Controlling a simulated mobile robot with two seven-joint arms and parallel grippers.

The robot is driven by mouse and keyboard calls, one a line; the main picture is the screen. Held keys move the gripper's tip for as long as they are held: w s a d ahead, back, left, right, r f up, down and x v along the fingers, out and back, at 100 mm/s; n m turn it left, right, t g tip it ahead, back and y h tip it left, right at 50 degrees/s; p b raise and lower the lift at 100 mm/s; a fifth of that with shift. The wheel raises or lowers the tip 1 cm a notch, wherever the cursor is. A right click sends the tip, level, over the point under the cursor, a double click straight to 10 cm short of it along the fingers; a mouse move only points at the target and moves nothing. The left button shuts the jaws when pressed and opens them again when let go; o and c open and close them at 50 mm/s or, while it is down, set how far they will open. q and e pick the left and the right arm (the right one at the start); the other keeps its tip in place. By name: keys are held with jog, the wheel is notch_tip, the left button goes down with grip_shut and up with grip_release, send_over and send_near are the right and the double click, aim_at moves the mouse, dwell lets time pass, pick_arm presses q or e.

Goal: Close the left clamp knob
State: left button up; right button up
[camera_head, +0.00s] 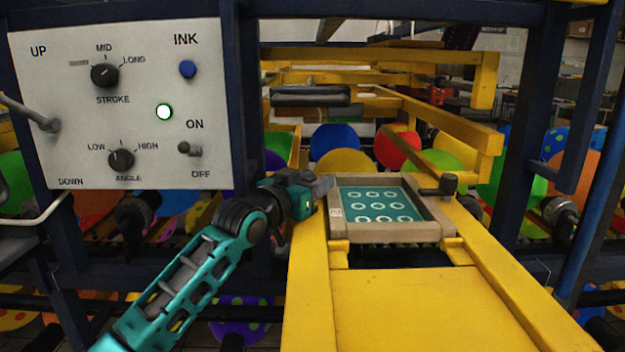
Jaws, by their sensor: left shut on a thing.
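My left gripper (318,190) reaches in from the lower left on my teal arm. It is at the left edge of the framed printing screen (376,204), where the left clamp knob would be. It is shut on what seems to be that knob, which is mostly hidden behind the gripper. The screen has a wooden frame and a teal mesh with white rings, and lies on the yellow rails. The right clamp knob (447,184), dark, stands at the screen's right edge. My right gripper is not in view.
A white control panel (135,95) with knobs and switches hangs at the upper left, above my left arm. Yellow rails (420,310) run toward me, and blue posts (585,120) stand at the right.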

pick_arm(q)
jog(key=o, duration=1)
jog(key=shift+c, duration=0.2)
